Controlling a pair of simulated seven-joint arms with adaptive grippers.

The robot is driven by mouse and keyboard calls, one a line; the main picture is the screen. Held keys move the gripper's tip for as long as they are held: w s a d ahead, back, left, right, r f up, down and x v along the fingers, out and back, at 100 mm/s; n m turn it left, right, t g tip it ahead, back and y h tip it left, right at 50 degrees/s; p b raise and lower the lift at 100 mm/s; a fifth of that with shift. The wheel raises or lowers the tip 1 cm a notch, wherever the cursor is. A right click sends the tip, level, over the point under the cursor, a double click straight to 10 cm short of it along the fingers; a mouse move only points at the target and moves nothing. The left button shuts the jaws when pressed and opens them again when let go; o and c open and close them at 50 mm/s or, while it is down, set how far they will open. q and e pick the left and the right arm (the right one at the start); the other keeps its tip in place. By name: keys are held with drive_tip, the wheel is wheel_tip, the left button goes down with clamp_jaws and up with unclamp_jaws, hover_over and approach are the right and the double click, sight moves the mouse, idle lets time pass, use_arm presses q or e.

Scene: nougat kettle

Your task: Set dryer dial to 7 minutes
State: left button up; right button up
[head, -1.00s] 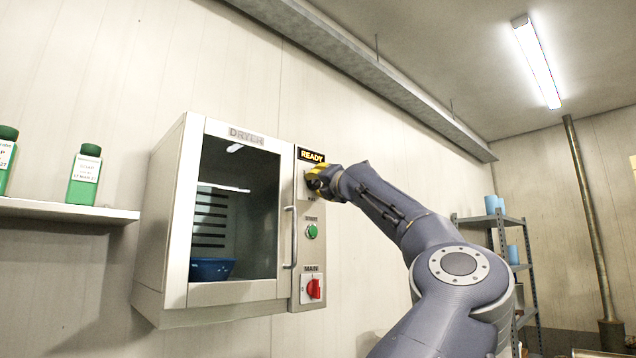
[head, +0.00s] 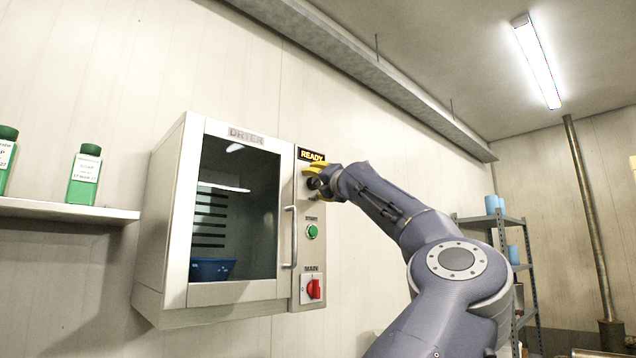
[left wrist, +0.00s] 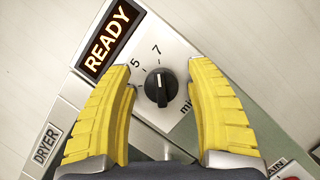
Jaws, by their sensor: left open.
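The dryer (head: 166,240) is a metal cabinet on the wall with a READY display (head: 311,155) on its right-hand panel. In the left wrist view the black dial (left wrist: 160,87) sits below the numbers 5 and 7. Its ridge stands nearly upright in the picture, its upper end toward the 7. My left gripper (head: 313,180) is at the panel below the display. In the left wrist view its yellow fingers (left wrist: 162,72) are spread on either side of the dial, with gaps to it. In the head view the gripper hides the dial. My right gripper is not in view.
Below the gripper are a green start button (head: 312,232) and a red main switch (head: 314,289). A door handle (head: 291,237) stands out left of them. A blue bowl (head: 211,270) is inside the dryer. A wall shelf (head: 70,211) with green bottles is at left.

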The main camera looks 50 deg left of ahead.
use_arm(q)
drive_tip(key=shift+d, duration=0.1)
drive_tip(key=v, duration=0.7)
drive_tip(key=shift+s+d+f, duration=0.1)
drive_tip(key=shift+d, duration=0.05)
idle(0.5)
